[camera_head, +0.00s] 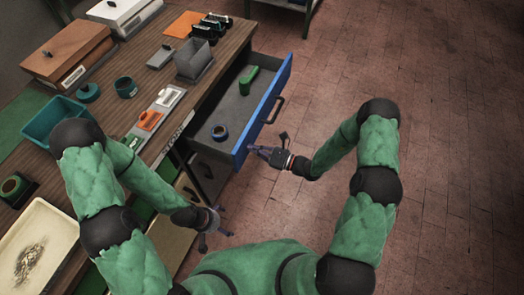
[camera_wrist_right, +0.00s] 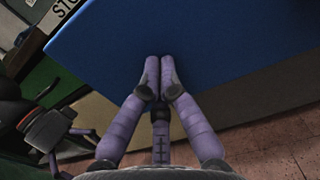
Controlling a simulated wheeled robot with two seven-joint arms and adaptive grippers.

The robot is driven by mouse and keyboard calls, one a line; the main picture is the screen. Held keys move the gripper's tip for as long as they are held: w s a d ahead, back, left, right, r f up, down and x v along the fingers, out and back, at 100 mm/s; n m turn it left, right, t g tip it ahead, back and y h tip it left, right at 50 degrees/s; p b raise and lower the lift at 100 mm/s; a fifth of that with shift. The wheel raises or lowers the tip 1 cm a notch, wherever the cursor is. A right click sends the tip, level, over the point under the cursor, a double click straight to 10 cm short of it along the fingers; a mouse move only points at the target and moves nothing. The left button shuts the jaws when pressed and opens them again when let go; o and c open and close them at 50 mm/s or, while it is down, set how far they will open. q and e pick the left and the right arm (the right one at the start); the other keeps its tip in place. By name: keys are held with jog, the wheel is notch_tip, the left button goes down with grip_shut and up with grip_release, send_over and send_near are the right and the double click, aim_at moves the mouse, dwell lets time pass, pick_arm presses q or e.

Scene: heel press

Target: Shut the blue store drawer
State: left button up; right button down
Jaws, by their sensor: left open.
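The blue store drawer (camera_head: 263,112) stands pulled out from the workbench in the head view, with a dark handle (camera_head: 276,110) on its front. My right gripper (camera_head: 258,152) is at the near end of the drawer's front. In the right wrist view its fingers (camera_wrist_right: 158,75) are together with nothing seen between them, over the blue front panel (camera_wrist_right: 200,40). Whether they touch it is unclear. My left gripper (camera_head: 222,222) is open and empty, low beside the bench.
The wooden bench top (camera_head: 150,85) holds a grey bin (camera_head: 194,62), a teal tray (camera_head: 55,120), a wooden box (camera_head: 68,52) and a cream tray (camera_head: 38,245). The brick floor (camera_head: 440,120) to the right of the drawer is clear.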

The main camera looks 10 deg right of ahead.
jog(key=b, duration=0.2)
send_over(207, 137)
jog(key=shift+s+d, duration=0.25)
jog(key=shift+w+a, duration=0.25)
jog(key=shift+a, duration=0.05)
pick_arm(q)
jog(key=shift+f, duration=0.75)
pick_arm(e)
jog(key=shift+r, duration=0.1)
pick_arm(q)
jog(key=shift+s, duration=0.1)
pick_arm(e)
jog(key=shift+w, duration=0.1)
jog(key=shift+d, duration=0.1)
